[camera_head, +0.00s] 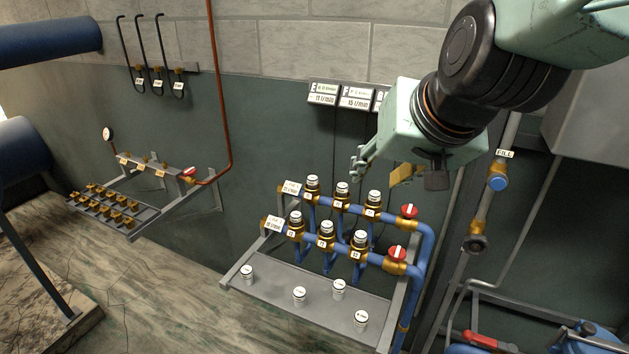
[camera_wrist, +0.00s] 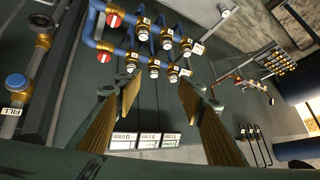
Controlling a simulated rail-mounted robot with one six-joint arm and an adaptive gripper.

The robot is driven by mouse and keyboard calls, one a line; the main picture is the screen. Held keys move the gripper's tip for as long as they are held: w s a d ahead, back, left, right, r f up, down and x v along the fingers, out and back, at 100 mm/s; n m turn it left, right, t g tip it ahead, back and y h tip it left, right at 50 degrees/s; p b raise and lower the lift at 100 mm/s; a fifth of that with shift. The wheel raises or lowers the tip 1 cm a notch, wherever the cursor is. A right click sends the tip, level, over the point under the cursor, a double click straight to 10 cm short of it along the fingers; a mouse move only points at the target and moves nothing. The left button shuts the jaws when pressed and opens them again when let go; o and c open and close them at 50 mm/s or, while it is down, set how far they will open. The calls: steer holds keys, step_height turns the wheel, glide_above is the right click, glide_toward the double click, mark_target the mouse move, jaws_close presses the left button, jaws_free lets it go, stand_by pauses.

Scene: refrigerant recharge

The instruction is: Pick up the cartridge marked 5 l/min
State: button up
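Several small white cartridges with dark bands stand upright on a grey shelf (camera_head: 275,292) in the head view: one at the left (camera_head: 247,274), two in the middle (camera_head: 299,295) (camera_head: 339,288), one at the front right (camera_head: 361,320). Their markings are too small to read, so I cannot tell which is 5 l/min. More white-topped pieces sit in the brass fittings of the blue manifold (camera_head: 326,242) behind the shelf. My gripper (camera_head: 381,170) is above the manifold, well apart from the shelf. In the wrist view its brownish fingers (camera_wrist: 158,92) are spread, with nothing between them.
Blue pipes with red-handled valves (camera_head: 397,254) stand right of the shelf. Labelled boxes reading 11 l/min (camera_head: 323,96) and 15 l/min (camera_head: 356,99) hang on the wall. A brass-fitting rack (camera_head: 113,210) is at left. A FILL pipe with a blue cap (camera_head: 498,180) is at right.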

steer(key=w+a+f+m+t+b, duration=0.1)
steer(key=w+a+f, duration=0.25)
steer(key=w, duration=0.35)
steer(key=w+a+f+t+h+b, duration=0.1)
steer(key=w+a+f+t, duration=0.2)
steer(key=w, duration=0.4)
steer(key=w+a+f+m+b, duration=0.1)
steer(key=w+a+f, duration=0.2)
steer(key=w+f, duration=0.3)
steer(key=t+h+b, duration=0.4)
steer(key=t, duration=0.1)
glide_toward(311, 185)
steer(key=shift+s+f+t, duration=0.25)
steer(key=shift+s+t, duration=0.15)
steer(key=shift+s, duration=0.55)
steer(key=w, duration=0.4)
steer(key=w+d+b, duration=0.1)
steer(key=w, duration=0.2)
steer(key=shift+w+d, duration=0.1)
steer(key=shift+w, duration=0.65)
